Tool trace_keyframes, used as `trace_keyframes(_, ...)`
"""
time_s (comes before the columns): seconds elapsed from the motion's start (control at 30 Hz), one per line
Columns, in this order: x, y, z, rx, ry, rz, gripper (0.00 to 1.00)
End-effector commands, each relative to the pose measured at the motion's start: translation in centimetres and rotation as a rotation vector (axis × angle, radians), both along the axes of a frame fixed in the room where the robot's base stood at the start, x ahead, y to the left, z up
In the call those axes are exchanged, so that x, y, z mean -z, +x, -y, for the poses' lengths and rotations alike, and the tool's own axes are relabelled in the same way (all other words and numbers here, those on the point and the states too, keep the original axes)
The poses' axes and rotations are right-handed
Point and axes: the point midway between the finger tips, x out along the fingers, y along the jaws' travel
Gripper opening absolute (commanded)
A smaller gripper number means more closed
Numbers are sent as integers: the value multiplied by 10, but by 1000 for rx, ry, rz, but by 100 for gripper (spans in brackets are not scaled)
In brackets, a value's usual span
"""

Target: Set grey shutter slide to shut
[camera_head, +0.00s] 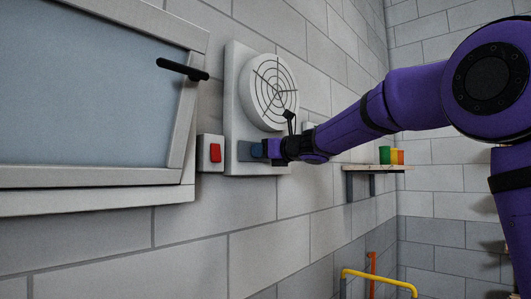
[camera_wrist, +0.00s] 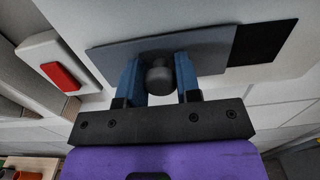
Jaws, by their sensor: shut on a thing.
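The grey shutter slide (camera_wrist: 108,60) is a flat plate on the white panel (camera_head: 235,105), below the round vent grille (camera_head: 270,92). In the wrist view a black area (camera_wrist: 265,42), which looks like an opening, shows beside the plate's right end. My gripper (camera_wrist: 159,75) has its blue fingers on both sides of the knob and is shut on it. In the head view my gripper (camera_head: 264,150) is at the panel's lower part and hides much of the slide.
A red rocker switch (camera_head: 215,153) sits just left of the panel. A framed window (camera_head: 85,85) with a black handle (camera_head: 183,69) is further left. A shelf (camera_head: 375,167) with coloured cups and a yellow pipe (camera_head: 380,277) are to the right. The wall below the panel is clear.

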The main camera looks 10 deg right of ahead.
Motion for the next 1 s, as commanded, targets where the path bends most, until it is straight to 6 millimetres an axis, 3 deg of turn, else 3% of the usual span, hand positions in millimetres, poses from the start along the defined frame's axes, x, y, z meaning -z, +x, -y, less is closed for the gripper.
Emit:
trace_keyframes(0.03,1,-1,-4,-9,0,-2,0)
trace_keyframes(0.07,1,-1,-4,-9,0,-2,33)
trace_keyframes(0.17,1,-1,-4,-9,0,-2,56)
trace_keyframes(0.57,1,-7,2,-5,0,-1,56)
trace_keyframes(1.0,0,-70,44,-5,0,0,56)
